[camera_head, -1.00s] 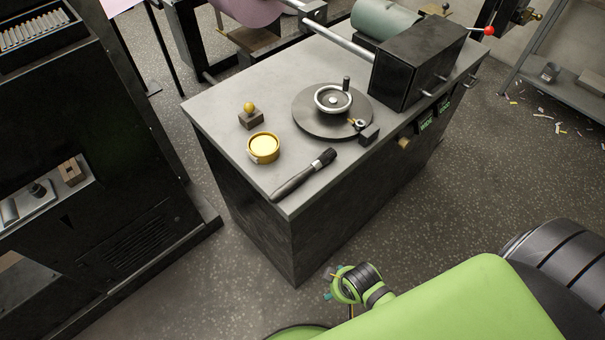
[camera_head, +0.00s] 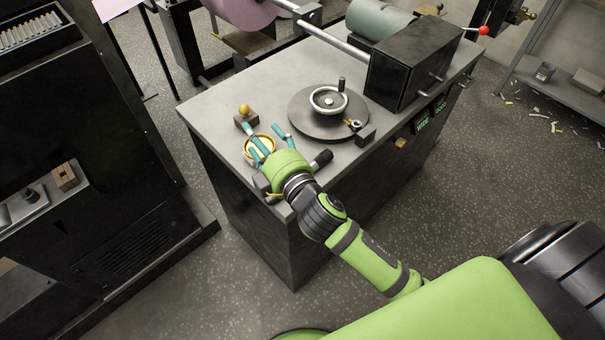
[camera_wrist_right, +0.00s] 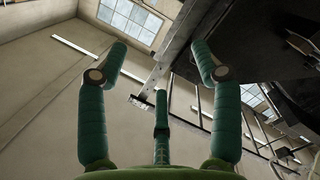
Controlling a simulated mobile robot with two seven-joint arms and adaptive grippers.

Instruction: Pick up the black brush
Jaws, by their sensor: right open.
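The black brush (camera_head: 322,158) lies at the front left corner of the grey cabinet top (camera_head: 225,95). My right gripper covers its middle, so only its dark ends show at either side. My right gripper (camera_head: 265,137) is over this corner with its teal fingers spread, pointing away past the brush toward the yellow tin. In the right wrist view the fingers (camera_wrist_right: 160,80) stand apart with nothing between them, and the brush does not show. I cannot tell how high the gripper is above the brush. My left gripper is not in view.
The yellow tin (camera_head: 259,147) is partly hidden behind the fingers. A small block with a yellow knob (camera_head: 244,112) stands just beyond. A round plate with a handwheel (camera_head: 328,100) and a black box (camera_head: 414,65) stand to the right. A black machine (camera_head: 110,120) is at left.

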